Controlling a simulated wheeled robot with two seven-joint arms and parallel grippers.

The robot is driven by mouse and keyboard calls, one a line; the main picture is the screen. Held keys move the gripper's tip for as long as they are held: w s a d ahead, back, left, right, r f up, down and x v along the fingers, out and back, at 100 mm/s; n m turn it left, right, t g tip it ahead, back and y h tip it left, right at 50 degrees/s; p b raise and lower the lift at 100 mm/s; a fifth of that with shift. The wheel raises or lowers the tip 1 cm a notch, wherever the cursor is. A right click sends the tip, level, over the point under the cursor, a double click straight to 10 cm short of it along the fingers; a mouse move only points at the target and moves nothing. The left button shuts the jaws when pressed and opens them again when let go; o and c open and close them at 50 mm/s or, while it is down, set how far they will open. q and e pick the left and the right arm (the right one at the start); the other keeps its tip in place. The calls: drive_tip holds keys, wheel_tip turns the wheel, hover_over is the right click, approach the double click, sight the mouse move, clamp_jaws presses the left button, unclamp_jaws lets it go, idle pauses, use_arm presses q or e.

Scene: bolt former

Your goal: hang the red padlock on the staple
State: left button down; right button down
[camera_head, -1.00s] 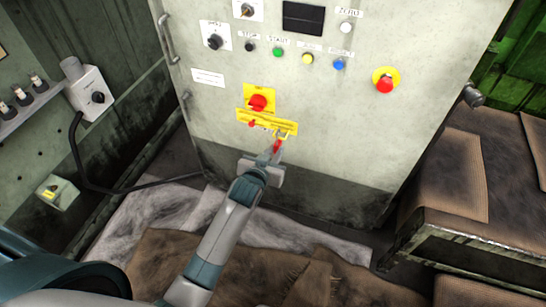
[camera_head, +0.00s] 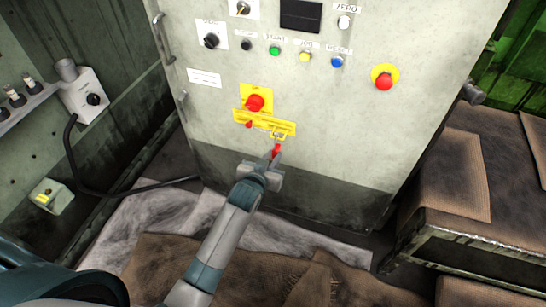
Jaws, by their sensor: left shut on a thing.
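The red padlock (camera_head: 276,150) is held in my left gripper (camera_head: 273,158), just in front of and below the yellow hasp plate (camera_head: 264,123) on the cabinet front. My left gripper is shut on the padlock, and its fingers hide part of it. A small pale loop, apparently the staple (camera_head: 279,135), shows at the right lower part of the yellow plate. The padlock's shackle is too small to make out, and I cannot tell whether it touches the staple. My right gripper is not in view.
A red knob (camera_head: 255,102) on a yellow plate sits just above the hasp. Buttons line the upper cabinet (camera_head: 330,130), with a red emergency stop (camera_head: 383,82) at right. A bench (camera_head: 450,235) stands at lower right.

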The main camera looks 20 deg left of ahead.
use_arm(q)
drive_tip(key=c, duration=1.6)
unclamp_jaws()
drive_tip(key=shift+s, duration=0.2)
